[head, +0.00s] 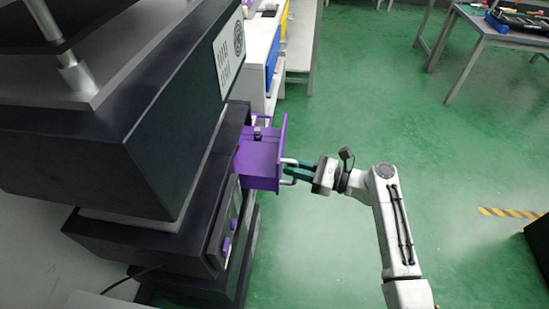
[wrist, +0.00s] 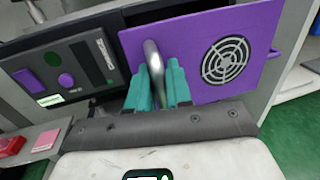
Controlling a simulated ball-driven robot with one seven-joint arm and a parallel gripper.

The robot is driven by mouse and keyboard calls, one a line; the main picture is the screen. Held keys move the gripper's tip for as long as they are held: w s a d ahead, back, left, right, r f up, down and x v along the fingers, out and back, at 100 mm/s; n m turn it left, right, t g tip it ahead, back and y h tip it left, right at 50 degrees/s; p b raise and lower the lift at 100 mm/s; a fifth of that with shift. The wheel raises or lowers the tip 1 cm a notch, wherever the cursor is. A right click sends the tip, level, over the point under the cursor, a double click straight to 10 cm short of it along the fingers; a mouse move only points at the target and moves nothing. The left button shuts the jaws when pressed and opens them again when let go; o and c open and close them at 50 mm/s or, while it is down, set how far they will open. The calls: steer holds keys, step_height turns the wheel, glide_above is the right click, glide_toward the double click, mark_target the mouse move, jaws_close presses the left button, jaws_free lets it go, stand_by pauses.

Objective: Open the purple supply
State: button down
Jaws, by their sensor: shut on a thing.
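The purple supply (head: 258,163) is a drawer-like purple box that stands partly out of a dark housing at the left in the head view. In the wrist view its purple front plate (wrist: 262,35) has a round fan grille and a silver handle (wrist: 154,66). My gripper (head: 288,169) has green fingers and is shut on this handle. In the wrist view the green fingers (wrist: 155,85) lie on both sides of the handle. The inside end of the supply is hidden in the housing.
A dark control panel (wrist: 68,72) with purple knobs sits left of the supply in the wrist view. Large black equipment (head: 130,110) stands at the left in the head view. A table (head: 490,35) stands at the upper right.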

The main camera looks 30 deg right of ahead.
steer(key=shift+w+d+p+v, duration=0.1)
steer(key=shift+p+v, duration=0.1)
steer(key=shift+v, duration=0.6)
steer(key=shift+w+d+p+v, duration=0.15)
steer(key=shift+p+v, duration=0.1)
steer(key=shift+v, duration=0.5)
steer(key=shift+w+d+p+v, duration=0.1)
steer(key=shift+p+v, duration=0.1)
steer(key=shift+v, duration=0.6)
steer(key=c, duration=1.2)
jaws_free()
steer(key=v, duration=1)
steer(key=shift+s+d, duration=0.25)
steer(key=shift+s, duration=0.05)
steer(key=shift+a, duration=0.1)
